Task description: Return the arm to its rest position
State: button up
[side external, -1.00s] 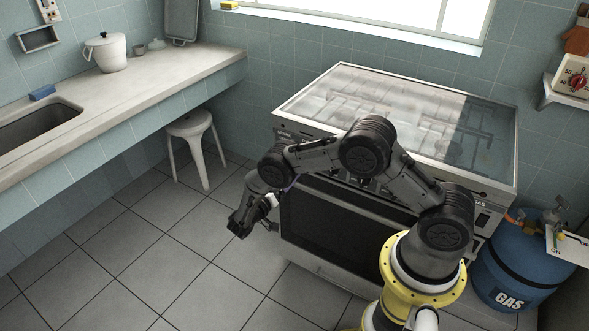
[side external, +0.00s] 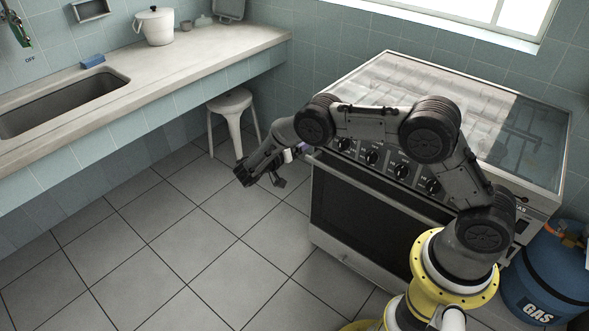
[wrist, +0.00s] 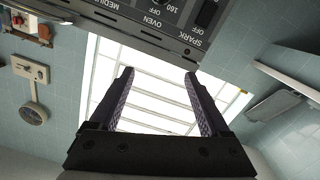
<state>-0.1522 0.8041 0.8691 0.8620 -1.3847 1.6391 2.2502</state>
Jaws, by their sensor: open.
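My gripper (side external: 261,178) is at the end of my arm, in front of and to the left of the stove (side external: 385,215), in the air over the tiled floor. In the wrist view my gripper (wrist: 160,85) has its two fingers wide apart with nothing between them. The bright window (wrist: 160,95) shows behind the fingers. The stove's dark control panel (wrist: 165,22) with its printed labels lies across the top of that view.
The counter (side external: 150,95) with a sink (side external: 60,103) runs along the left. A white stool (side external: 233,112) stands under its far end. A blue gas cylinder (side external: 545,275) stands at the right. The floor (side external: 170,245) at front left is clear.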

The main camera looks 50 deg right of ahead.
jog(key=s+d+r+m+y, duration=0.1)
jog(key=s+r+y, duration=0.25)
jog(key=r, duration=0.85)
jog(key=s+r+m+y, duration=0.15)
jog(key=s+r, duration=0.35)
jog(key=r, duration=0.7)
jog(key=s+a+r+n+t+y, duration=0.25)
jog(key=s+r+n+y, duration=0.2)
jog(key=s, duration=0.75)
jog(key=s+a+f+n+t+y, duration=0.2)
jog(key=s+a+f+n+y, duration=0.1)
jog(key=s+a+n, duration=0.3)
jog(key=s+a+f+n+t+y, duration=0.1)
jog(key=s+a+f+n+y, duration=0.2)
jog(key=s+a+n+y, duration=0.2)
jog(key=shift+s+a+n+t, duration=0.35)
jog(key=shift+s+a+n, duration=0.15)
jog(key=shift+a+n, duration=0.5)
jog(key=shift+f, duration=0.1)
